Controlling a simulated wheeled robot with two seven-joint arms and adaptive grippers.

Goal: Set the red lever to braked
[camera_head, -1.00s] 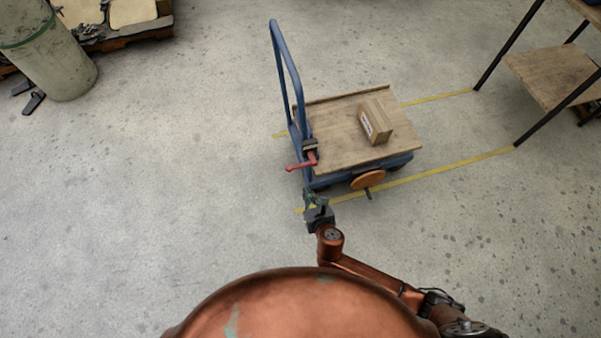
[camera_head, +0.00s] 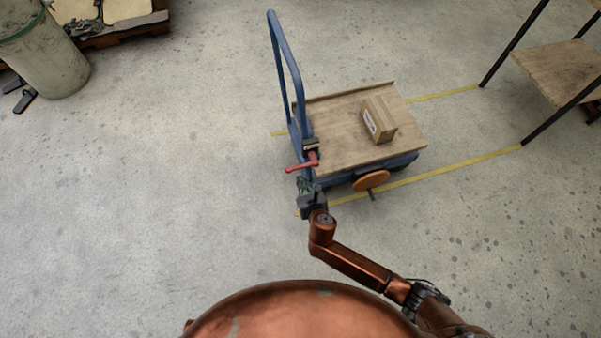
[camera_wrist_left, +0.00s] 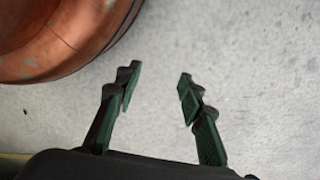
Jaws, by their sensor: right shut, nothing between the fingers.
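The red lever (camera_head: 302,165) sits on a dark bracket at the near left corner of the blue cart (camera_head: 289,75), by the foot of its push handle. The lever's arm points left in the head view. My right gripper (camera_head: 305,184) is shut and empty, just below the lever in the picture. Whether its fingertips touch the lever I cannot tell. My left gripper (camera_wrist_left: 158,85) shows only in the left wrist view, with its green-padded fingers apart and nothing between them over the floor.
A cardboard box (camera_head: 379,120) lies on the cart's wooden deck (camera_head: 340,140). An orange disc (camera_head: 371,180) is at the cart's near side. Yellow floor lines (camera_head: 450,168) run beside it. A shelf (camera_head: 555,70) stands at the right, a grey bin (camera_head: 45,60) at the left. The left floor is clear.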

